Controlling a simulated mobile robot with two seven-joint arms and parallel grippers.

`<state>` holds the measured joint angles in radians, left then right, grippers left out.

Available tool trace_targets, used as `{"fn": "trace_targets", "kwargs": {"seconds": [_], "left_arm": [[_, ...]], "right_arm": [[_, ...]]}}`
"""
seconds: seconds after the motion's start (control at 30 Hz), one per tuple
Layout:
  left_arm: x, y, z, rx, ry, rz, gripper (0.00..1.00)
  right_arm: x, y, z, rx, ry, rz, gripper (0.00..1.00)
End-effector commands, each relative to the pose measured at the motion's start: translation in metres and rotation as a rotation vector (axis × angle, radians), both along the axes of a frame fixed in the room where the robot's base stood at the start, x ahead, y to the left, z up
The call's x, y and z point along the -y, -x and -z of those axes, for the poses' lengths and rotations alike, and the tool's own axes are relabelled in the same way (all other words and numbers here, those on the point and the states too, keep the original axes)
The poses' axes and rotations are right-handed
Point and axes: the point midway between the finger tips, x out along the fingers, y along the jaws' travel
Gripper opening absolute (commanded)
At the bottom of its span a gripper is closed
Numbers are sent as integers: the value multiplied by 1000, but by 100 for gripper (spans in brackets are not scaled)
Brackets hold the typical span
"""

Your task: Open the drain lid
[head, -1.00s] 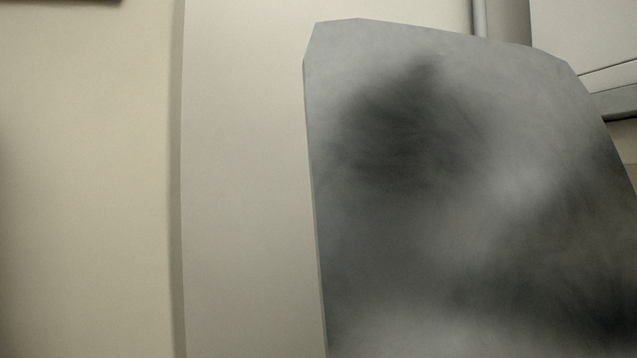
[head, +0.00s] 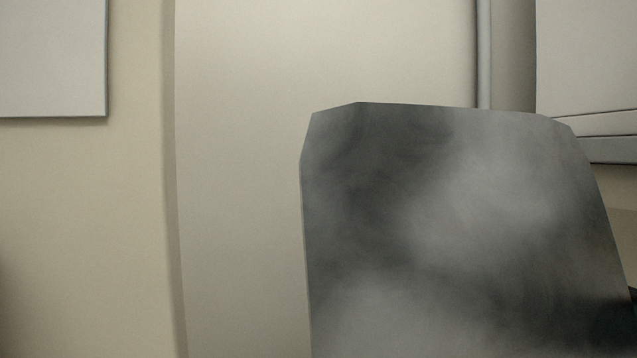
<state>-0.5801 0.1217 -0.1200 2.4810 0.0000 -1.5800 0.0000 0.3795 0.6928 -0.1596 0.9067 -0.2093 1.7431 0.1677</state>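A large grey metal panel (head: 450,230) with cut upper corners and cloudy reflections stands upright in the lower right of the head view. Its lower part runs out of the picture. I cannot tell whether this panel is the drain lid or another part of the cabinet. No latch, handle or drain opening shows. Neither of my grippers is in view.
A pale wall panel (head: 240,150) stands behind the grey one. A light flat board (head: 50,55) shows at the upper left. A pale box-like unit (head: 590,60) with a grey lower edge is at the upper right. A small dark shape sits at the right edge.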

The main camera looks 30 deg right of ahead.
Motion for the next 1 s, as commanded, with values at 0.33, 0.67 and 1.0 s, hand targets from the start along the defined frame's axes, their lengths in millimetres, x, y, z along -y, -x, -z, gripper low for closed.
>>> {"fn": "trace_targets", "kwargs": {"seconds": [0.33, 0.67, 1.0], "left_arm": [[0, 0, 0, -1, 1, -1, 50], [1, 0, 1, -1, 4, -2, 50], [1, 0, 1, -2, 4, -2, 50]], "right_arm": [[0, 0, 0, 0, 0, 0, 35], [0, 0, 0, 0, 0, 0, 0], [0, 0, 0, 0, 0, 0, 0]]}}
